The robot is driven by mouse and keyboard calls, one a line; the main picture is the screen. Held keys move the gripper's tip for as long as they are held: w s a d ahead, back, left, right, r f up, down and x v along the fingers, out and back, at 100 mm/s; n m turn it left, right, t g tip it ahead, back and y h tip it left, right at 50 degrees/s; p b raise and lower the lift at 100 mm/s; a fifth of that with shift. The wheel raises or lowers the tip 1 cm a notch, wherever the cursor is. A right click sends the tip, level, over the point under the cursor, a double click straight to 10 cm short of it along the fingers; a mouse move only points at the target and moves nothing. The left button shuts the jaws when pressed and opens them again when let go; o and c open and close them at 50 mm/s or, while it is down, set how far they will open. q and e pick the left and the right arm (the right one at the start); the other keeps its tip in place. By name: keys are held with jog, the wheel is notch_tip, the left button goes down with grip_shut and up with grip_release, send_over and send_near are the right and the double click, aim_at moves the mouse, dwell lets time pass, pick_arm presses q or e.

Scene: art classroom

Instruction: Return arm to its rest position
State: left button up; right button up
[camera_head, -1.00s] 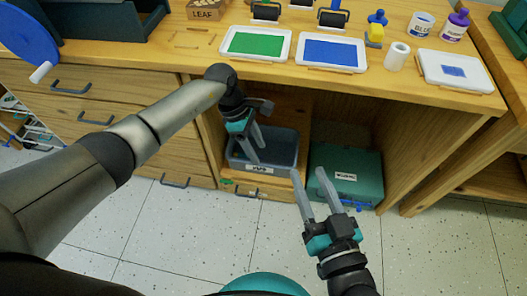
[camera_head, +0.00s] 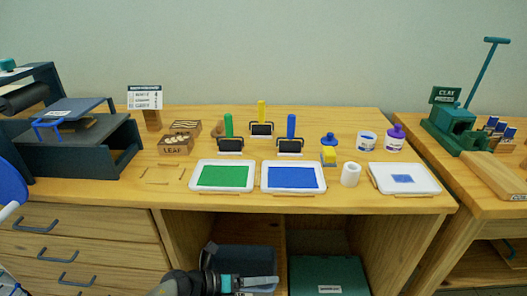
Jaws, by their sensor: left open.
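My left gripper (camera_head: 276,284) shows at the bottom edge, in front of the open shelf space under the table. Its grey fingers point right. It is open and I see nothing held in it. Most of my left arm is below the picture. My right gripper is not in view.
The wooden table (camera_head: 330,202) bears a green ink tray (camera_head: 222,176), a blue ink tray (camera_head: 293,177), several rollers, a white roll (camera_head: 350,175) and jars. A dark bin (camera_head: 243,259) and a teal box (camera_head: 315,276) sit below. Drawers (camera_head: 70,245) stand at left.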

pick_arm(q)
jog(key=s+a+f+n+t+y+p, duration=0.1)
jog(key=s+a+f+n+t+y, duration=0.3)
jog(key=a+f+n, duration=0.6)
jog(key=s+a+f+n+t+y+p, duration=0.15)
jog(key=s+a+f+n+y, duration=0.3)
jog(key=n, duration=0.85)
jog(key=s+a+f+n+g+y, duration=0.1)
jog(key=s+a+f+n+g, duration=0.1)
jog(key=s, duration=0.6)
jog(key=s+a+f+n+g+y+p, duration=0.1)
jog(key=s+a+f+n+g+y, duration=0.1)
jog(key=s+n, duration=0.5)
jog(key=s+a+f+n+g+y, duration=0.1)
jog(key=s+a+f+n+g, duration=0.3)
jog(key=s, duration=0.6)
jog(key=shift+s+a+f, duration=0.15)
jog(key=shift+s+f, duration=0.15)
jog(key=shift+f, duration=0.2)
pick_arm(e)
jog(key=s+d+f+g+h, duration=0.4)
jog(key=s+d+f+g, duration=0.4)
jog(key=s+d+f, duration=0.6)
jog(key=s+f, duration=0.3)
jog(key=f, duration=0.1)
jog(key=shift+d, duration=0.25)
